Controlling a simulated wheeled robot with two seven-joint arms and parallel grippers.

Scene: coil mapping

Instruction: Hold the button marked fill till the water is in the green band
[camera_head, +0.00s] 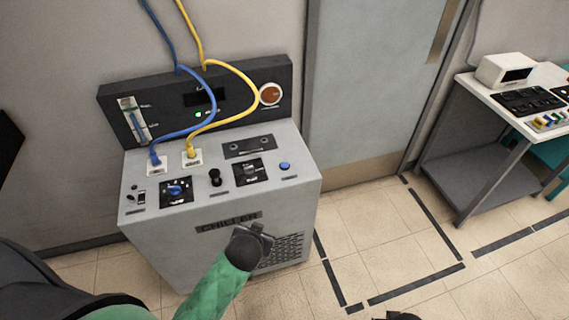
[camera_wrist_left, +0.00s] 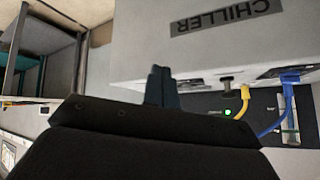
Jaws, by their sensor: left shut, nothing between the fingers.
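The grey chiller cabinet (camera_head: 165,235) stands against the wall, with controls on its top. A blue round button (camera_head: 285,166) sits at the top's right side; the label below it is too small to read. The upright water gauge (camera_head: 134,120) is on the left of the dark back panel; its level and green band are not clear at this size. My left gripper (camera_head: 262,231) is shut and empty in front of the cabinet, near the CHILLER lettering and apart from the button. Its closed fingers (camera_wrist_left: 162,86) show in the left wrist view. Part of my right gripper (camera_head: 398,316) shows at the bottom edge.
Blue (camera_head: 213,105) and yellow (camera_head: 245,80) hoses loop down to ports on the cabinet top. Knobs, including a blue one (camera_head: 174,189), and a black lever (camera_head: 215,177) stand there too. A trolley (camera_head: 475,190) stands right.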

